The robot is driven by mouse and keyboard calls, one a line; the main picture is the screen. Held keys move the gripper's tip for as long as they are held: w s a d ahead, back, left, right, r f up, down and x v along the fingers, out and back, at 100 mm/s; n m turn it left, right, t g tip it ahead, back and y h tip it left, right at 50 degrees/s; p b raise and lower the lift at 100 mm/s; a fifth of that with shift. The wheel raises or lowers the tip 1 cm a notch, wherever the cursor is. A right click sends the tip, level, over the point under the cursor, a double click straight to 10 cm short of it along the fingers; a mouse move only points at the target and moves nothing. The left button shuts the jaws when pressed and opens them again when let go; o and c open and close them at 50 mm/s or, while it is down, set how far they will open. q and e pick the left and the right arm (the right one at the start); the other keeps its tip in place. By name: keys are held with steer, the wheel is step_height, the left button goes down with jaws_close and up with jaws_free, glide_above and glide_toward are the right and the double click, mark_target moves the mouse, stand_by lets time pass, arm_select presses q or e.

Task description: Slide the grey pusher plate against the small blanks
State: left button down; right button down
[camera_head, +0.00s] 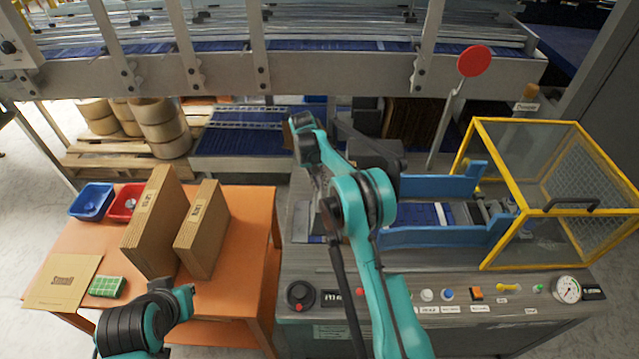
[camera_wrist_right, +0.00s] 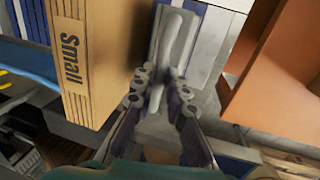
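In the right wrist view a pale grey bar-like handle (camera_wrist_right: 172,38) of the pusher plate runs between the fingers of my right gripper (camera_wrist_right: 159,75). The fingers converge and appear closed on it. A brown stack of blanks marked "Small" (camera_wrist_right: 98,50) stands upright just left of the gripper in that view; a narrow strip separates it from the handle. In the head view my right arm hides most of the gripper, the plate and this stack. My left gripper (camera_head: 184,300) hovers over the front of the orange table; its finger opening is unclear.
The orange table (camera_head: 240,250) holds two upright brown stacks (camera_head: 152,225) (camera_head: 203,232), a blue bin (camera_head: 92,201), a red bin (camera_head: 124,203), a green item (camera_head: 107,287) and a "Small" card (camera_head: 62,282). Blue rails (camera_head: 440,236) and a yellow-framed guard (camera_head: 545,190) lie right of my right arm.

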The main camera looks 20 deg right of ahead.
steer(key=d, duration=0.2)
steer(key=s+d, duration=0.1)
steer(key=d, duration=0.1)
steer(key=shift+s, duration=0.1)
steer(key=c, duration=1.9)
jaws_free()
steer(key=shift+a, duration=0.1)
steer(key=o, duration=0.4)
steer(key=shift+c, duration=0.2)
step_height(320, 180, up, 12)
steer(key=a, duration=0.2)
steer(key=shift+w, duration=0.4)
steer(key=shift+a+f, duration=0.1)
